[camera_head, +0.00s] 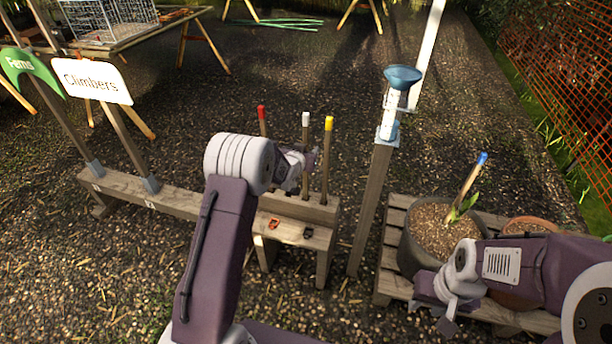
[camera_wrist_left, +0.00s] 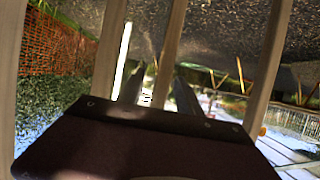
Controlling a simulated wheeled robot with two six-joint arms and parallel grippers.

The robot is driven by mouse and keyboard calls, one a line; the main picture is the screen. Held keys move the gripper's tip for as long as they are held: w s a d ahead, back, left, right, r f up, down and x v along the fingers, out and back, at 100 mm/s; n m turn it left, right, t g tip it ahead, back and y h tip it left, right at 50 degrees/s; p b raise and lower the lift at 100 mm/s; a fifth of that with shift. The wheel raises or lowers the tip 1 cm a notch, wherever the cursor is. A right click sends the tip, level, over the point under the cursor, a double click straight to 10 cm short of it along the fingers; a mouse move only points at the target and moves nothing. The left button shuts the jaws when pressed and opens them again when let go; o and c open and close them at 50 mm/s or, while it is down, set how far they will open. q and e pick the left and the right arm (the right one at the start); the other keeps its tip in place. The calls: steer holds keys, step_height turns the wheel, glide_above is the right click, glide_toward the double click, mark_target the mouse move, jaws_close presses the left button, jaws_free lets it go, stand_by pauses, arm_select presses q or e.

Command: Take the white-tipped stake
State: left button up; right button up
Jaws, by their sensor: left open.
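The white-tipped stake (camera_head: 306,131) stands upright in the wooden rack (camera_head: 320,213), between a red-tipped stake (camera_head: 262,114) and a yellow-tipped stake (camera_head: 327,150). My left gripper (camera_head: 306,168) is open at the white-tipped stake's mid-height, close to its left side. I cannot tell whether the stake is between the fingers. In the left wrist view several wooden uprights (camera_wrist_left: 172,45) cross the picture beyond the dark gripper body; their tips are out of frame. My right gripper (camera_head: 436,312) is low in front of the plant pot; its opening is unclear.
A post with a blue funnel (camera_head: 403,75) stands right of the rack. A pot (camera_head: 412,250) with a blue-tipped stake (camera_head: 471,180) sits on a pallet (camera_head: 391,290). Red and black clips (camera_head: 274,223) lie on the rack's front ledge. Signs (camera_head: 92,82) stand left.

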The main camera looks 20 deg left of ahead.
arm_select(q)
steer(key=shift+x, duration=0.8)
steer(key=shift+s, duration=0.1)
jaws_close()
stand_by(0.7)
